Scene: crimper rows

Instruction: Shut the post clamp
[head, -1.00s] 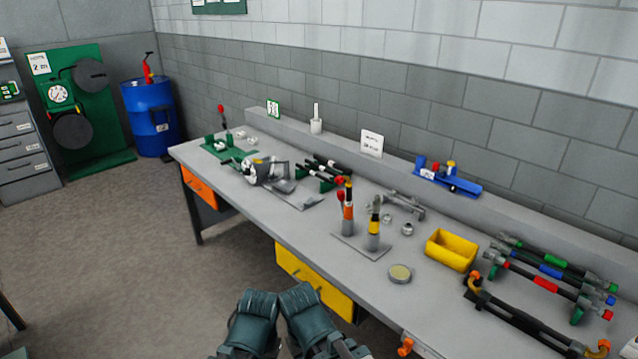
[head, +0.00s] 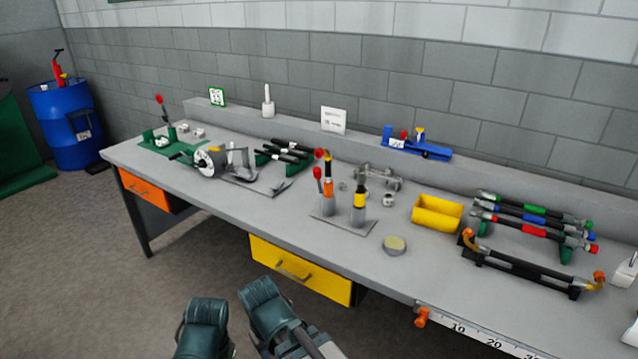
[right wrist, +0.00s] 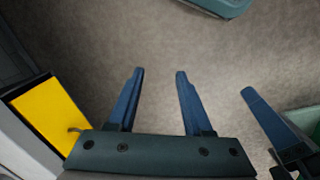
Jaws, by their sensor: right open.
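Two upright posts stand on a grey plate (head: 330,220) in the middle of the bench: one with an orange band (head: 327,188) and a red-balled lever (head: 317,173) beside it, one with a yellow band (head: 359,200). A green base (head: 172,147) with an upright red-knobbed lever (head: 163,108) sits at the bench's far left end. I cannot tell for sure which is the post clamp. My right gripper (right wrist: 160,71) is open and empty over the floor, away from the bench top. A blue finger (right wrist: 262,108), seemingly of my left gripper, shows beside it; its jaws cannot be judged.
The bench (head: 250,210) has a yellow drawer (head: 300,272) and an orange one (head: 150,190) in front. A yellow bin (head: 437,212), a round tin (head: 395,245) and racked hoses (head: 530,225) lie right of the posts. A silver machine (head: 210,160) stands left. Floor in front is free.

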